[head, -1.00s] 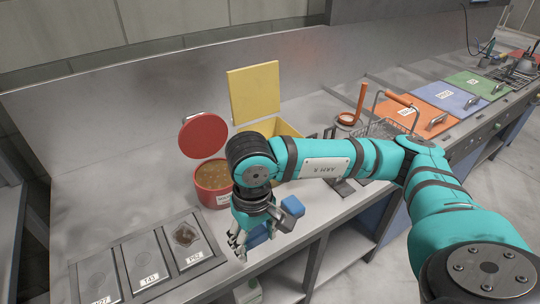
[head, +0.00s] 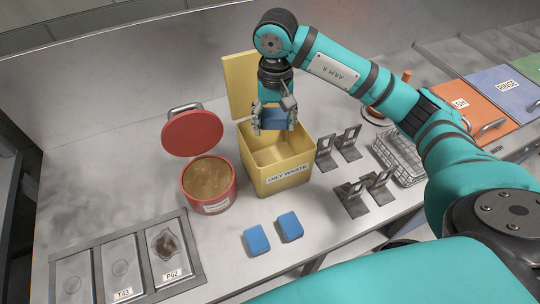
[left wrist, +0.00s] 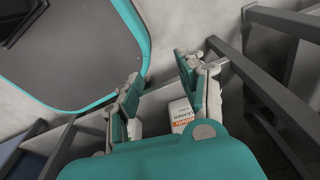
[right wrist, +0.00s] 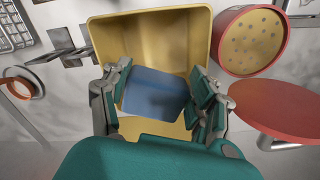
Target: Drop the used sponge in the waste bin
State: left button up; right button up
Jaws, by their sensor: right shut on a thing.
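The used sponge is the blue block (head: 274,118) held between the fingers of my right gripper (head: 274,120). It also shows in the right wrist view (right wrist: 155,92). The waste bin (head: 283,181) is a yellow box labelled OILY WASTE with its yellow lid standing up behind it. My right gripper and the sponge are above the bin's opening, toward its back. In the right wrist view the bin's yellow inside (right wrist: 150,45) shows around the sponge. My left gripper (left wrist: 160,88) is open, with nothing between its fingers; it is not in the head view.
A red pot (head: 209,187) with a raised red lid (head: 192,133) stands left of the bin. Two blue sponges (head: 256,241) (head: 289,226) lie in front. Metal brackets (head: 350,197) and a wire basket (head: 400,158) are on the right. A cleaner container (left wrist: 181,114) shows below my left gripper.

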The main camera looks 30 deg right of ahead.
jog(key=f+p, duration=0.1)
jog(key=f, duration=0.3)
jog(key=f+p, duration=0.1)
jog(key=f, duration=0.3)
jog(key=f+p, duration=0.1)
jog(key=f, duration=0.3)
jog(key=shift+s+d+f+p, duration=0.1)
jog(key=shift+s+f+p, duration=0.2)
jog(key=shift+f+p, duration=0.1)
notch_tip(320, 180, down, 2)
jog(key=shift+f+p, duration=0.2)
jog(key=shift+p, duration=0.2)
jog(key=shift+f, duration=0.3)
jog(key=shift+w+f+b, duration=0.1)
jog(key=shift+f+b, duration=0.55)
jog(key=shift+b, duration=0.2)
jog(key=o, duration=1)
pick_arm(q)
jog(key=s+r, duration=0.1)
jog(key=s+d+r, duration=0.1)
jog(key=r, duration=0.1)
jog(key=shift+s+d+r, duration=0.1)
jog(key=shift+r, duration=0.05)
